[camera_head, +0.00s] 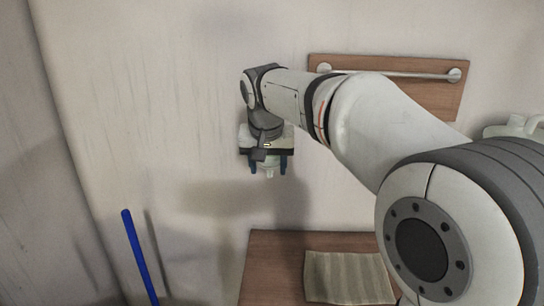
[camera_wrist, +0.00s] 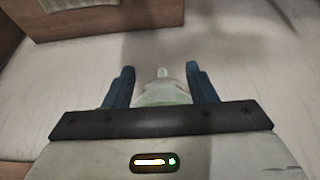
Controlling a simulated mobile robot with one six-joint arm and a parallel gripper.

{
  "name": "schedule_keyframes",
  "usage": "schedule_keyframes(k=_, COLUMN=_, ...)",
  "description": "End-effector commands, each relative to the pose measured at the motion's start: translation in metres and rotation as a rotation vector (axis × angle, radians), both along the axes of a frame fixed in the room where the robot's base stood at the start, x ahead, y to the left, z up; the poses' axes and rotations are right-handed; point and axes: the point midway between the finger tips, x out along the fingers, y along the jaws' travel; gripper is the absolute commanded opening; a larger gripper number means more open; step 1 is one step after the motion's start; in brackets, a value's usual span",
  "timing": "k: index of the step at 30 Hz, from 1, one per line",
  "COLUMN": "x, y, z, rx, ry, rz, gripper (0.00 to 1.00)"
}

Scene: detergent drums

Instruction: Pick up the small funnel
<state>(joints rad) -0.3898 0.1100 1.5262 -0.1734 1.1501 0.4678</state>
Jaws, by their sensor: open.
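My gripper (camera_head: 268,167) points down in front of the pale wall, above and to the left of the wooden surface. Its two blue fingers are apart, and they also show in the wrist view (camera_wrist: 163,72). In the head view the funnel (camera_head: 269,172) shows only as a small whitish shape between the fingers. I cannot tell whether the fingers touch it. Its wide end is partly hidden by the gripper body.
A wooden surface (camera_head: 262,268) with a folded beige cloth (camera_head: 348,278) is at the bottom. A metal rail (camera_head: 390,74) on a wooden board is on the wall. A white jug (camera_head: 512,130) is at the right edge. A blue pole (camera_head: 138,252) leans at lower left.

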Motion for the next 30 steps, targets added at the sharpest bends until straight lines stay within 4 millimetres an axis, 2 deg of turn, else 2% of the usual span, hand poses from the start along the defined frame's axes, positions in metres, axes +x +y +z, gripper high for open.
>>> schedule_keyframes(k=3, x=0.0037, y=-0.0001, z=-0.0099, rx=0.000, ry=0.001, rz=0.000, gripper=0.51)
schedule_keyframes(k=11, x=0.0043, y=0.0001, z=-0.0117, rx=0.000, ry=0.000, rz=0.001, gripper=0.50)
schedule_keyframes(k=27, x=0.0040, y=0.0005, z=-0.0115, rx=0.000, ry=0.000, rz=0.001, gripper=0.06)
schedule_keyframes(k=30, x=0.0040, y=0.0005, z=-0.0114, rx=-0.001, ry=0.000, rz=0.002, gripper=0.03)
